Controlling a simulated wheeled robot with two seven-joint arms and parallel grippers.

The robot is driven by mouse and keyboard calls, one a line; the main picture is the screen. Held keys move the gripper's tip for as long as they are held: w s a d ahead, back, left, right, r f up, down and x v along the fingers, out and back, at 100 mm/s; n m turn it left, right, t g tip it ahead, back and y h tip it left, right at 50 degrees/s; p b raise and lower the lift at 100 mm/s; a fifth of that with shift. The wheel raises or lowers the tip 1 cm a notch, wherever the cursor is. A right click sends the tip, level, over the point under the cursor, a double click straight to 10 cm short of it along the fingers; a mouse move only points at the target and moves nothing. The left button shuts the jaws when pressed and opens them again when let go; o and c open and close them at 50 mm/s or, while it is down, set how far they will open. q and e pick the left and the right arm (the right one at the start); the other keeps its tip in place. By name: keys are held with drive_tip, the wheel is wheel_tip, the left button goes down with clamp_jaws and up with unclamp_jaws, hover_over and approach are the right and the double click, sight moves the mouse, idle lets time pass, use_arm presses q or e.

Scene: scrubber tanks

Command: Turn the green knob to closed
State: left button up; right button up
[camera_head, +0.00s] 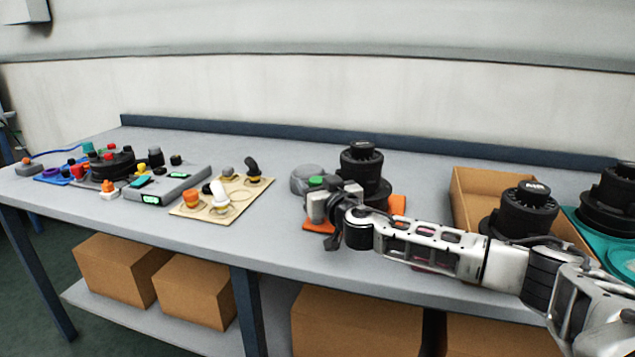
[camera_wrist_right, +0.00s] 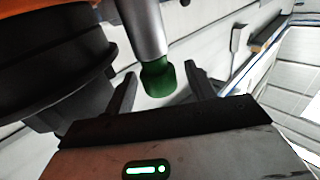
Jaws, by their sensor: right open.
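The green knob (camera_head: 316,181) sits on a grey rounded fitting (camera_head: 303,176) beside a black scrubber tank (camera_head: 362,168) on an orange base (camera_head: 398,205). In the right wrist view the green knob (camera_wrist_right: 158,80) is at the end of a grey cylindrical stem (camera_wrist_right: 143,28). My right gripper (camera_head: 322,205) is close in front of the knob. In the right wrist view its fingers (camera_wrist_right: 160,75) are open, one on each side of the knob, with gaps visible. Whether the fingertips touch it I cannot tell. My left gripper is not in view.
The black tank (camera_wrist_right: 50,65) is close to my right gripper in the wrist view. A cardboard box (camera_head: 485,188) and more black tanks stand to the right. A beige board (camera_head: 215,203) with small knobs and a cluster of devices are to the left. Bare tabletop lies between.

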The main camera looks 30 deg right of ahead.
drive_tip(key=shift+c, duration=0.3)
drive_tip(key=c, duration=0.9)
drive_tip(key=shift+f, duration=0.1)
